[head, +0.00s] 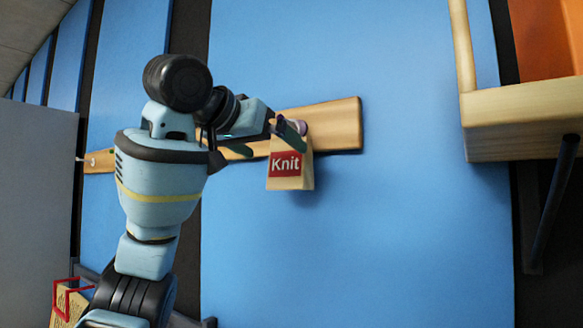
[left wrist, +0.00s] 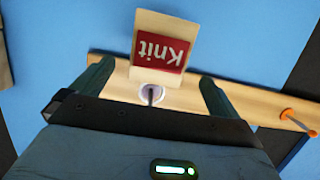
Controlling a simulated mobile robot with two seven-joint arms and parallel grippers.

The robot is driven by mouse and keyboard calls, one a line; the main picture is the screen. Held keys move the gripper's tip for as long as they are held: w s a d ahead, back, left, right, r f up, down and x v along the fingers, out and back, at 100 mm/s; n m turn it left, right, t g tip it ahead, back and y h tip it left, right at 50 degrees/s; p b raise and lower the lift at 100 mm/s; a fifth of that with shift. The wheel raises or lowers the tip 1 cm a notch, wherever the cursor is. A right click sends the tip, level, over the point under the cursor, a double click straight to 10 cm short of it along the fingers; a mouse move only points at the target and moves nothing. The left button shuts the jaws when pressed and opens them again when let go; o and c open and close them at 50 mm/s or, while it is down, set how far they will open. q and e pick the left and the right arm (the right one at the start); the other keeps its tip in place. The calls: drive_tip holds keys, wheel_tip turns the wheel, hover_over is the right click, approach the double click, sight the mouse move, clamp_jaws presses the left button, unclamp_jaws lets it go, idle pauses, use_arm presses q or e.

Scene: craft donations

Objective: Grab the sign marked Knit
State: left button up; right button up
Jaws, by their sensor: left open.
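The Knit sign (head: 288,175) is a small wooden tag with a red label and white letters. It hangs on a wooden rail (head: 340,125) on the blue wall. In the left wrist view the sign (left wrist: 162,48) appears upside down, with a white round piece and a peg at its hanging end. My left gripper (head: 282,135) is at the top of the sign. Its two dark green fingers (left wrist: 157,88) are open, one on each side of the sign's hanging end, with gaps to it. My right gripper is not in view.
An orange peg (left wrist: 288,114) sticks out of the rail to the right in the left wrist view. A wooden shelf or frame (head: 520,105) juts out at the right. A box with red markings (head: 70,302) is at the lower left. The blue wall below the sign is clear.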

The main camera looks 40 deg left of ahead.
sight(286, 157)
use_arm(q)
drive_tip(key=shift+x, duration=3.85)
drive_tip(key=shift+r, duration=0.1)
drive_tip(key=c, duration=1.1)
